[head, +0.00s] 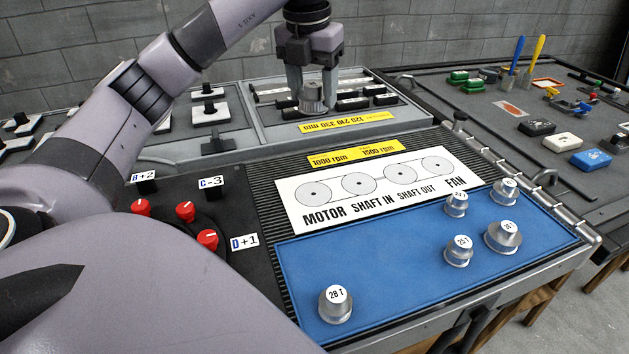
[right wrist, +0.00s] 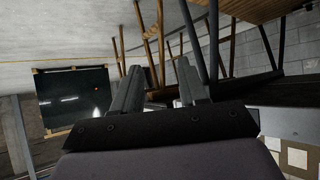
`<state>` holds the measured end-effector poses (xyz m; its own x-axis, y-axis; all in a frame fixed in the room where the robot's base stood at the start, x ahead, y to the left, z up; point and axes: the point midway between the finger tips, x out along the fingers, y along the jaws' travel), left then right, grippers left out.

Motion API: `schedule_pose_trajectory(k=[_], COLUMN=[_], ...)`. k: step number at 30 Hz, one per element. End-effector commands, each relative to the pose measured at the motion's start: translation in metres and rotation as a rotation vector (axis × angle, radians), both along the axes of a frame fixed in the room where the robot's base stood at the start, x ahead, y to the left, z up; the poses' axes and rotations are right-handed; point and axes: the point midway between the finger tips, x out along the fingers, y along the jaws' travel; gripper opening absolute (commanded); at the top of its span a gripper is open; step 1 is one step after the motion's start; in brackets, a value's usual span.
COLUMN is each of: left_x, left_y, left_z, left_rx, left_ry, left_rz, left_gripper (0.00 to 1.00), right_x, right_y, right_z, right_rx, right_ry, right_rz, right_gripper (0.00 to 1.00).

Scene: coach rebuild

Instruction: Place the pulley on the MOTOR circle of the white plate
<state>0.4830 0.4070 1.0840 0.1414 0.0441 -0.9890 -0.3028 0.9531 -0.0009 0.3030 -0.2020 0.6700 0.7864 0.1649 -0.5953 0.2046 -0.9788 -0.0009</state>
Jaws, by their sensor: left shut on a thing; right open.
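My left gripper (head: 312,88) points down, shut on a small silver pulley (head: 312,98). It holds the pulley over the grey tray behind the white plate; its height above the tray is hard to tell. The white plate (head: 287,208) lies on the black ribbed bench top. Its MOTOR circle (head: 314,193) is at the left end and is empty, as are the SHAFT IN, SHAFT OUT and FAN circles. My right gripper (right wrist: 155,78) is open and empty in the right wrist view, away from the bench top.
Silver pulleys stand on the blue mat (head: 390,265): one marked 28 T (head: 336,304) at the front left, several at the right. Red knobs (head: 185,211) stand left of the plate. A yellow rpm strip (head: 354,154) lies behind it. Another bench with small parts is at right.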

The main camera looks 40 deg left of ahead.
Motion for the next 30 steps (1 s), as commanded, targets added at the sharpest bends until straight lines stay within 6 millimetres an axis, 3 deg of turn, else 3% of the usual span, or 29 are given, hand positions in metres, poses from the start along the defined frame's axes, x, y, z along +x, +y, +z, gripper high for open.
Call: schedule_pose_trajectory(k=[5, 9, 21, 30], left_x=[0.0, 0.0, -0.001, -0.001], left_y=[0.0, -0.001, 0.0, 0.0], left_z=[-0.008, -0.036, -0.133, -0.164], left_rx=[0.0, -0.001, 0.001, 0.001], left_ry=[0.002, 0.004, 0.004, 0.001], left_rz=[-0.001, -0.002, -0.001, 0.0], left_gripper=[0.17, 0.17, 0.17, 0.17], right_x=[0.0, 0.0, 0.002, 0.003], right_y=[0.0, 0.001, 0.006, 0.006], right_z=[-0.005, -0.018, -0.018, -0.018], right_rx=[0.001, 0.006, 0.019, 0.017], right_ry=[0.001, 0.006, 0.008, 0.007], right_rz=[-0.001, -0.003, 0.004, 0.006], right_gripper=[0.43, 0.43, 0.43, 0.43])
